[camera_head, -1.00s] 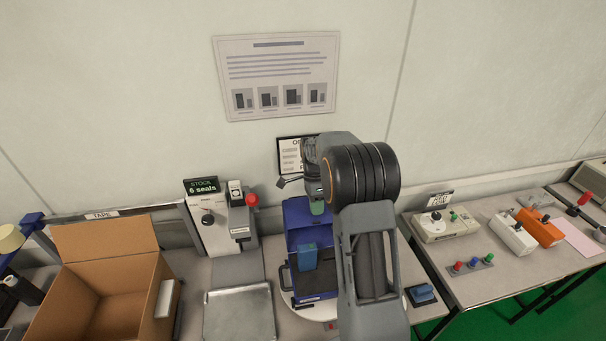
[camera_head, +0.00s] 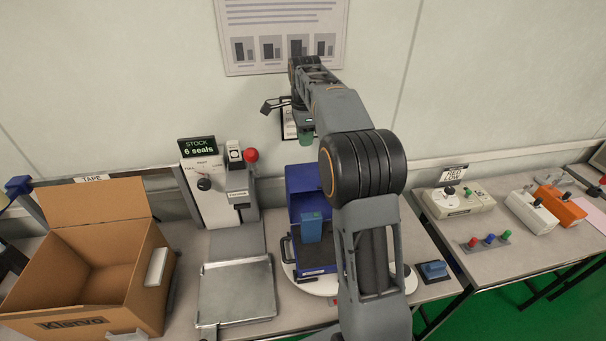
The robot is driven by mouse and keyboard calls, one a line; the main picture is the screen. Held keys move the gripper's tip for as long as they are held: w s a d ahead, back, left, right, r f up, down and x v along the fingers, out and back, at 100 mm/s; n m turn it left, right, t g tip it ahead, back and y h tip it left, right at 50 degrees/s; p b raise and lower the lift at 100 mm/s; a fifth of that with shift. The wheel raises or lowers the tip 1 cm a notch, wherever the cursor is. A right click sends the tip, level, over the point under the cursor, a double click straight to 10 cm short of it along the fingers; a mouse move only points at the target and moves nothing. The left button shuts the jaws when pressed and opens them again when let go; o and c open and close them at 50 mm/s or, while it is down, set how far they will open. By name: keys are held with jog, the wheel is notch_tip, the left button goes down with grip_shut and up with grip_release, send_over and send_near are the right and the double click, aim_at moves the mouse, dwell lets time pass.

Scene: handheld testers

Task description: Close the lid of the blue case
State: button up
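The blue case (camera_head: 318,257) stands on a round white plate (camera_head: 300,284) on the bench, partly hidden behind my arm. Its lid (camera_head: 303,178) is up at the back, standing roughly upright. A lighter blue tester (camera_head: 312,227) stands inside the case. My gripper (camera_head: 300,138) is above and behind the raised lid, close to the wall, apart from the lid as far as I can see. Its fingers are small and partly hidden, so I cannot tell whether they are open or shut.
An open cardboard box (camera_head: 90,265) is at the left. A metal tray (camera_head: 236,290) and a press with a red knob (camera_head: 251,156) stand left of the case. A blue-handled block (camera_head: 433,270) lies right of it. Several testers (camera_head: 532,212) are on the right bench.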

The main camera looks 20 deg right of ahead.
jog(key=shift+t, duration=0.6)
jog(key=w+f, duration=0.1)
jog(key=f, duration=0.2)
jog(key=w+f, duration=0.1)
jog(key=f, duration=0.3)
jog(key=w+f, duration=0.1)
jog(key=f, duration=0.3)
jog(key=shift+d+f, duration=0.1)
jog(key=shift+d, duration=0.1)
grip_shut()
